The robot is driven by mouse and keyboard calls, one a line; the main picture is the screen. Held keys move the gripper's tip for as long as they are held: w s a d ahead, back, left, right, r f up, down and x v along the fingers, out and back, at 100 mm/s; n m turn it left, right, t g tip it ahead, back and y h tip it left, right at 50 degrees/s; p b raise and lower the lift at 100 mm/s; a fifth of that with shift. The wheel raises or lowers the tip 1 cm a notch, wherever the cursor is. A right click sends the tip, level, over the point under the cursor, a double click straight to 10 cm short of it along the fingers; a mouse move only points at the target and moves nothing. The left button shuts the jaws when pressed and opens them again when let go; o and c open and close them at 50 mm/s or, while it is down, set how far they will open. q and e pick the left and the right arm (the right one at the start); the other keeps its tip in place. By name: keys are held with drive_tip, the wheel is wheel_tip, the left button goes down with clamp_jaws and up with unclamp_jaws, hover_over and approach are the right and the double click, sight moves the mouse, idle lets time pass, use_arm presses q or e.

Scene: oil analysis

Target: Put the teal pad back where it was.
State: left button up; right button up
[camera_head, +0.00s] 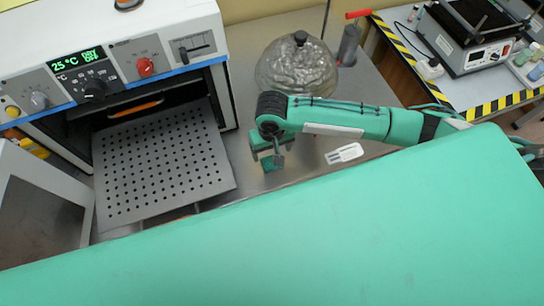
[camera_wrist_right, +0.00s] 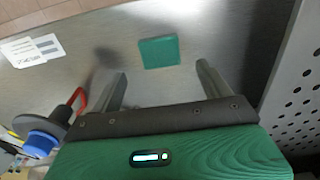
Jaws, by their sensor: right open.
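The teal pad (camera_wrist_right: 159,52) is a small flat square lying on the grey steel bench. My right gripper is open and empty. In the wrist view its two fingers (camera_wrist_right: 160,69) stand apart to the left and right, and the pad shows between and beyond their tips. The gripper appears to be above the bench and not holding the pad. My left gripper is not in view.
An oven (camera_head: 110,60) with its perforated shelf (camera_head: 160,160) pulled out stands left of my right gripper. A white card (camera_head: 344,153) lies on the bench to the right. A glass vessel (camera_head: 297,64) stands behind. A device (camera_head: 470,35) sits on another table at the far right.

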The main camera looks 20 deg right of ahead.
wheel_tip(320, 180, up, 6)
drive_tip(key=shift+f+b, duration=0.15)
drive_tip(key=shift+b, duration=0.15)
idle(0.4)
